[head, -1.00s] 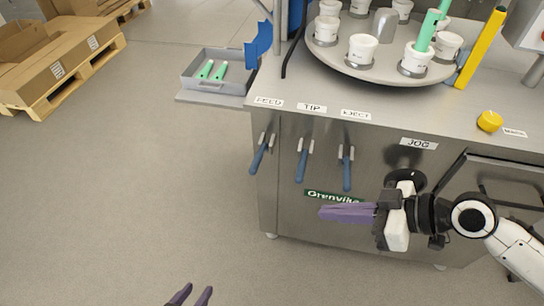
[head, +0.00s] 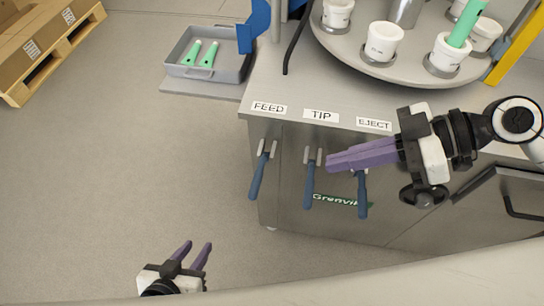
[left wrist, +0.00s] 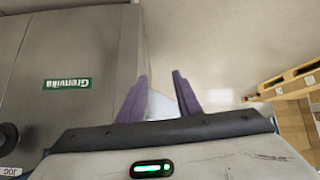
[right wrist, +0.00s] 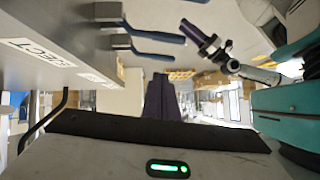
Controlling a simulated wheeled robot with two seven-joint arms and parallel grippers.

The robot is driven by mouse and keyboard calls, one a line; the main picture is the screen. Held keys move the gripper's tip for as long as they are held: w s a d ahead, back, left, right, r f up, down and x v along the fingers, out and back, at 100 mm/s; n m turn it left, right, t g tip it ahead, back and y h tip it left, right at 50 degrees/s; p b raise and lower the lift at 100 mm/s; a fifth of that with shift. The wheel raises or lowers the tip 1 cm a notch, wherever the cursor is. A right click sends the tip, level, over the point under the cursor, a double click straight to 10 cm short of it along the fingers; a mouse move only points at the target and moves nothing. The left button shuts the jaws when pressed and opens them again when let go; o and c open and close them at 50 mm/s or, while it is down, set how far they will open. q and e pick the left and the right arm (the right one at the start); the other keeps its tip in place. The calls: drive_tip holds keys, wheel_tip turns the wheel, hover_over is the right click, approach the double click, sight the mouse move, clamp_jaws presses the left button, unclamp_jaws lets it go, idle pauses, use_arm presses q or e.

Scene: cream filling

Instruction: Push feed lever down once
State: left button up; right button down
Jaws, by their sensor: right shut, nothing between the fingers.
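The feed lever (head: 259,175) has a blue handle and hangs down under the FEED label (head: 269,108) on the machine front. The similar tip lever (head: 309,187) and eject lever (head: 362,196) hang to its right. My right gripper (head: 330,163) is shut and empty, pointing left. Its fingers overlap the tops of the tip and eject levers in the head view, apart from the feed lever; contact cannot be told. Its fingers (right wrist: 160,95) show in the right wrist view below two blue lever handles. My left gripper (head: 196,255) is open and empty, low over the floor.
The steel machine's front (head: 285,210) lies behind the levers. Above stands a turntable (head: 375,62) with white cups. A grey tray (head: 184,74) with two green tubes is at the machine's left. The floor (head: 110,160) left of the levers is clear.

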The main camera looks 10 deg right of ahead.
drive_tip(key=p, duration=0.1)
approach(260, 183)
drive_tip(key=x, duration=0.5)
drive_tip(key=shift+a, duration=0.3)
drive_tip(key=shift+w+a+f, duration=0.15)
drive_tip(key=shift+a+f, duration=0.15)
drive_tip(key=shift+a, duration=0.05)
use_arm(q)
drive_tip(key=shift+s+a+r, duration=0.15)
drive_tip(key=shift+s, duration=0.45)
drive_tip(key=shift+s, duration=0.1)
drive_tip(key=shift+f, duration=0.25)
use_arm(e)
drive_tip(key=shift+s+a+f, duration=0.15)
drive_tip(key=shift+s+f, duration=0.3)
drive_tip(key=shift+f, duration=0.2)
use_arm(q)
drive_tip(key=shift+r, duration=0.1)
